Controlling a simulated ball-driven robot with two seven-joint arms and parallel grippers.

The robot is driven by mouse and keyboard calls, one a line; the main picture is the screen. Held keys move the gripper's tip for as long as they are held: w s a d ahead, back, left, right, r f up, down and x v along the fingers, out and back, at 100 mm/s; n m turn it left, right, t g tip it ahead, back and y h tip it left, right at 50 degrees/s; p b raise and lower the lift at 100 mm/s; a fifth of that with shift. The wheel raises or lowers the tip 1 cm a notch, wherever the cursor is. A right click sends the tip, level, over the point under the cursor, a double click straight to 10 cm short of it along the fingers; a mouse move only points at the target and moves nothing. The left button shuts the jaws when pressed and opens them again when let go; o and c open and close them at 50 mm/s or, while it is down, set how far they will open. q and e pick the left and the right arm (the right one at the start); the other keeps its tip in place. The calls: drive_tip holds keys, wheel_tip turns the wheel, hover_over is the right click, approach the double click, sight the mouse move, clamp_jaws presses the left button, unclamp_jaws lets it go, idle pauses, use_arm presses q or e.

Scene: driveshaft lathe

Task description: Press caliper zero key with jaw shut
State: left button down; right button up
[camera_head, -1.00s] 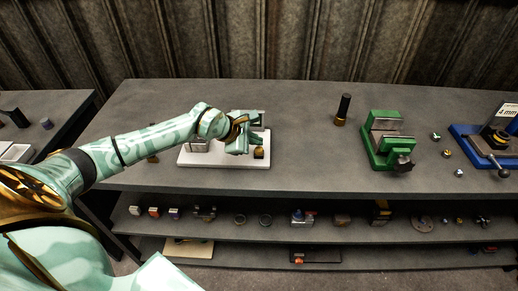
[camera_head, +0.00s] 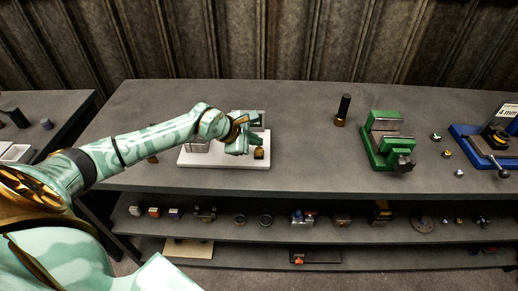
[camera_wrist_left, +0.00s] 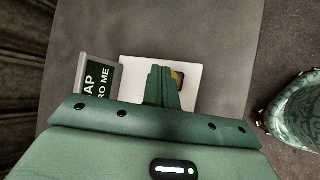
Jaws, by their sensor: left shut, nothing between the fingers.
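My left gripper (camera_head: 240,145) is shut and empty. It is low over the white board (camera_head: 185,161) on the bench. In the left wrist view its closed fingers (camera_wrist_left: 161,72) are over the same white board (camera_wrist_left: 135,68). A small dark and yellow piece (camera_head: 259,153) is just right of the fingers, partly behind them in the wrist view (camera_wrist_left: 180,80). A grey part (camera_head: 199,146) is on the board's left side. I cannot make out the caliper, its jaw or the zero key; the hand hides part of the board. Whether the fingertips touch anything is unclear.
A framed sign (camera_wrist_left: 94,88) with partly hidden lettering stands beside the board. A black cylinder on a brass base (camera_head: 341,109), a green vise (camera_head: 388,142) and a blue-based fixture (camera_head: 484,146) stand to the right.

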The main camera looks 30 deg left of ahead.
idle(0.6)
use_arm(q)
drive_tip(key=shift+f, duration=0.4)
drive_tip(key=shift+f+b, duration=0.5)
drive_tip(key=shift+f, duration=0.05)
idle(0.5)
drive_tip(key=shift+r, duration=0.1)
drive_tip(key=shift+r+p, duration=0.7)
drive_tip(key=shift+r, duration=0.15)
drive_tip(key=shift+r+p, duration=1.9)
drive_tip(key=shift+r, duration=0.7)
drive_tip(key=shift+f, duration=0.1)
